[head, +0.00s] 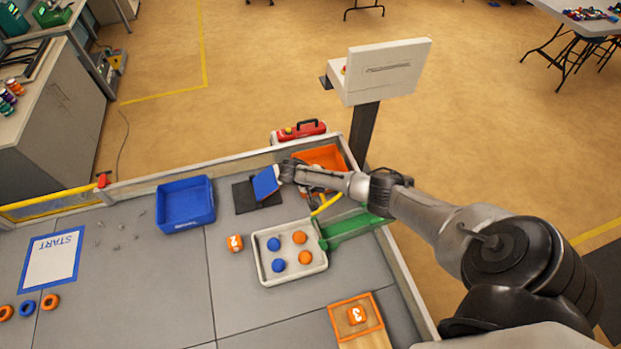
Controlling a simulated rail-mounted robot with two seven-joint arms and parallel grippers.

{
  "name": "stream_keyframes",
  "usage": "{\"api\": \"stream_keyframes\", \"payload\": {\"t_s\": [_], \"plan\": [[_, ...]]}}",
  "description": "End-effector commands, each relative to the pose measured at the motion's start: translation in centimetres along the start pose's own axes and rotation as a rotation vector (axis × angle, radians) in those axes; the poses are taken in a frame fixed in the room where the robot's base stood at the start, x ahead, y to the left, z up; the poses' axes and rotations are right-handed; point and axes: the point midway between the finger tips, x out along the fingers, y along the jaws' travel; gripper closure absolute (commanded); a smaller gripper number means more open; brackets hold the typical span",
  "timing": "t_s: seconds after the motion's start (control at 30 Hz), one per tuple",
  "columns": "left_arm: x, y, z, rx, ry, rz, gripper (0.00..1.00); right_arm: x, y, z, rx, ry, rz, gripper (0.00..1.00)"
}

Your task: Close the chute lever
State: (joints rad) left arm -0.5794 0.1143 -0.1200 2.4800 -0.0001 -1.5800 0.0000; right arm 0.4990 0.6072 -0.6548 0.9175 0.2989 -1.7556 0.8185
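The green chute (350,227) is at the right side of the table, just right of the white tray. A yellow bar (327,205), which looks like its lever, slants up to the right at the chute's upper left end. My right gripper (285,172) is beyond and left of the yellow bar, apart from it. Its fingertips are beside the right edge of a tilted blue panel (265,183) over a black mat (243,197). The fingers are too small to tell whether they are open or touch the panel. My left gripper is out of view.
The white tray (261,272) holds two blue and two orange balls. An orange bin (322,155) is behind my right wrist. A low wall borders the table.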

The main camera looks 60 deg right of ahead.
Motion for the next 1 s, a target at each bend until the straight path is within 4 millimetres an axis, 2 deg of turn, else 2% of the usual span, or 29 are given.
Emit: {"api": "stream_keyframes", "payload": {"t_s": [0.03, 0.2, 0.43, 0.7, 1.0], "plan": [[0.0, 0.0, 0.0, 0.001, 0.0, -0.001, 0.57, -1.2, -0.1, 0.0, 0.0, 0.003, -0.004, 0.58], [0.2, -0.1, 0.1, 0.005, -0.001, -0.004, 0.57, -4.4, -0.1, 0.0, 0.0, 0.003, -0.003, 0.58], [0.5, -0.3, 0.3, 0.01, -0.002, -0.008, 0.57, -7.7, -0.2, 0.0, -0.002, 0.003, -0.004, 0.58], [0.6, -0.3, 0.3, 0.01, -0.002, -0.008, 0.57, -9.3, -0.1, 0.0, -0.001, 0.002, -0.003, 0.58], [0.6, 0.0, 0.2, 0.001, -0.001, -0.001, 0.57, -9.4, -0.1, 0.0, -0.001, 0.002, -0.002, 0.58]]}}
